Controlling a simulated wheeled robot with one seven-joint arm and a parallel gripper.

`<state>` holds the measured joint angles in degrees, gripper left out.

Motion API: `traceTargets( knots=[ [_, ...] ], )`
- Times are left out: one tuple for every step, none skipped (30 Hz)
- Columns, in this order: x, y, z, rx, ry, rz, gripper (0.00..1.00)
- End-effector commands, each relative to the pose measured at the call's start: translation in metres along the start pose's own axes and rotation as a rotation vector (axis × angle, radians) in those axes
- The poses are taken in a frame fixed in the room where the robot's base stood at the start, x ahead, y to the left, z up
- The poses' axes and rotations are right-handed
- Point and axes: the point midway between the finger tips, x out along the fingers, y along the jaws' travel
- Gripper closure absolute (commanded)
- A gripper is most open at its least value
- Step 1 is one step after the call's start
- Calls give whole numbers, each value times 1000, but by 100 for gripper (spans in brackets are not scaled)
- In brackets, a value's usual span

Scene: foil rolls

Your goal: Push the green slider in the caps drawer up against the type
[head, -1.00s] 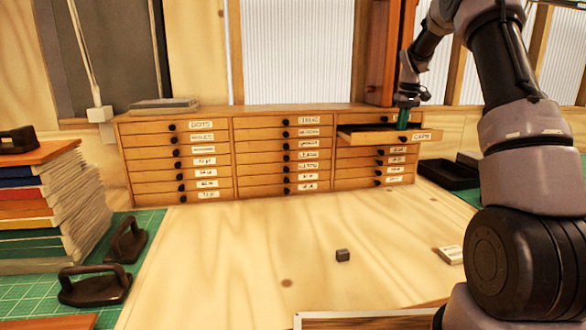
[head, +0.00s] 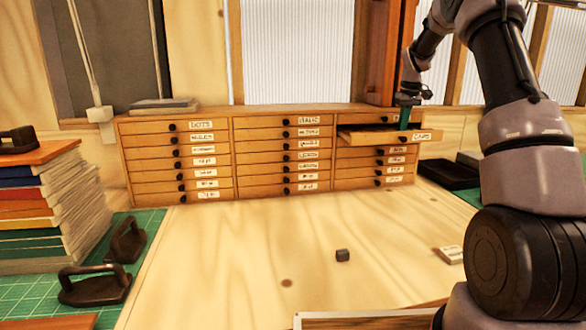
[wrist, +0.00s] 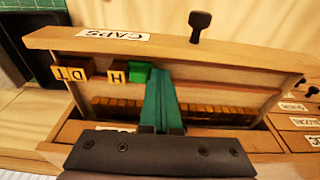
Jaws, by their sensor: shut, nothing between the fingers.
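The caps drawer (head: 385,135) stands pulled out of the cabinet at the upper right. In the wrist view its front board (wrist: 240,52) carries the CAPS label. The green slider (wrist: 139,74) is inside the drawer along the front board, directly beside a yellow H type block (wrist: 117,75). Two more type blocks, T and D (wrist: 74,70), sit further left, with a gap between D and H. My gripper (wrist: 158,74) is shut and empty, its teal fingers reaching down into the drawer just right of the slider. It also shows in the head view (head: 404,118), where the slider is hidden.
A row of brown blocks (wrist: 180,110) lies deeper in the drawer. A black knob (wrist: 199,25) sticks out of the drawer front. The cabinet (head: 234,155) has other shut drawers.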

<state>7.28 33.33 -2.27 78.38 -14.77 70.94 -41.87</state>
Motion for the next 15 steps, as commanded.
traceTargets(
  knots=[
    [0,2,0,0,0,1,100],
    [0,3,0,0,0,1,100],
    [0,4,0,1,0,1,100],
    [0,4,0,1,1,1,100],
    [0,5,0,1,1,1,100],
    [0,6,0,1,1,1,100],
    [0,7,0,1,1,1,100],
    [0,8,0,1,1,1,100],
    [0,9,0,1,1,1,100],
    [0,9,0,1,1,1,100],
    [0,10,0,1,1,1,100],
    [0,11,0,1,1,1,100],
    [0,12,0,1,1,1,100],
    [0,12,0,1,0,1,100],
    [0,14,0,0,0,1,100]
  ],
)
